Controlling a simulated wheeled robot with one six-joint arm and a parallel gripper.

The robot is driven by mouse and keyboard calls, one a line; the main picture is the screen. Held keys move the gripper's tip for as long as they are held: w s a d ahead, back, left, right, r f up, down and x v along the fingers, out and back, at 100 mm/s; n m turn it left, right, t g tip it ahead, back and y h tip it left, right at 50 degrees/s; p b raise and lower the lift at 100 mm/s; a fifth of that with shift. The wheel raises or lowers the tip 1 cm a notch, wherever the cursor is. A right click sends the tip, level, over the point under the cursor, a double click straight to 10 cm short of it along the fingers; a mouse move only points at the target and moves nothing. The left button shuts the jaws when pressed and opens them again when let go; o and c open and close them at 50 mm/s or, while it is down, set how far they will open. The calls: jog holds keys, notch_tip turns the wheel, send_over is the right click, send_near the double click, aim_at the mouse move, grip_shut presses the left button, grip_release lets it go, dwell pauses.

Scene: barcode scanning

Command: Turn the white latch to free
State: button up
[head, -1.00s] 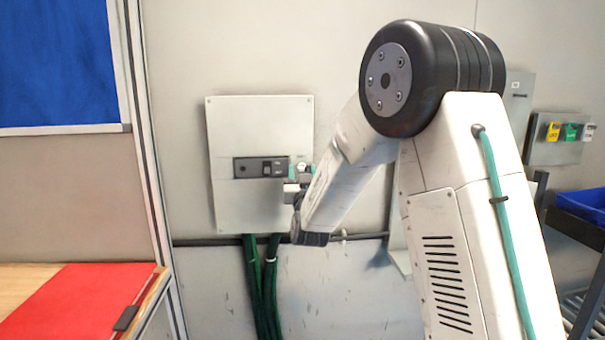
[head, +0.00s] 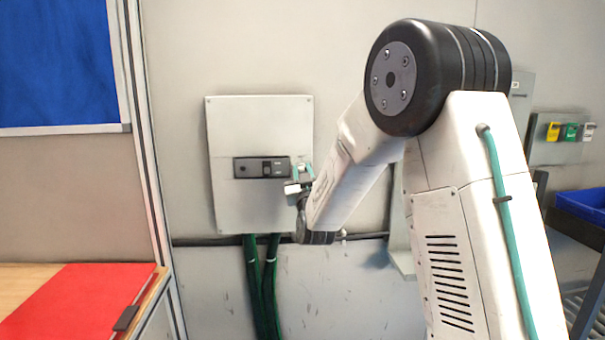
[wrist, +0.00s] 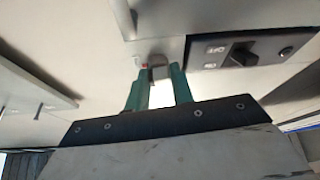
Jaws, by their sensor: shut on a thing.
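A pale grey cabinet (head: 235,124) hangs on the wall. In the wrist view my gripper (wrist: 157,78) is shut on the latch, one finger on each side. A small red mark (wrist: 145,66) shows beside the latch. I cannot tell exactly how far the latch is turned.
A dark switch panel (head: 262,167) is on the cabinet front, just left of my gripper. Green cables (head: 262,285) run down below the cabinet. A blue bin (head: 584,204) is at far right.

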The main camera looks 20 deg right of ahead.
jog(key=n+y, duration=0.1)
jog(key=n, duration=0.1)
jog(key=n+y, duration=0.1)
jog(key=n, duration=0.2)
jog(key=shift+d+y, duration=0.1)
jog(key=shift+y, duration=0.3)
jog(key=n+y, duration=0.1)
jog(key=n, duration=0.2)
jog(key=n+y, duration=0.1)
jog(key=n, duration=0.2)
jog(key=shift+s+r+g+y, duration=0.1)
jog(key=shift+g+y, duration=0.2)
jog(key=shift+g, duration=0.1)
jog(key=n+g+y, duration=0.1)
jog(key=n, duration=0.4)
jog(key=shift+d+r, duration=0.1)
jog(key=shift+n+g+y, duration=0.4)
jog(key=shift+n+g, duration=0.4)
jog(key=shift+n, duration=1.3)
jog(key=o, duration=1)
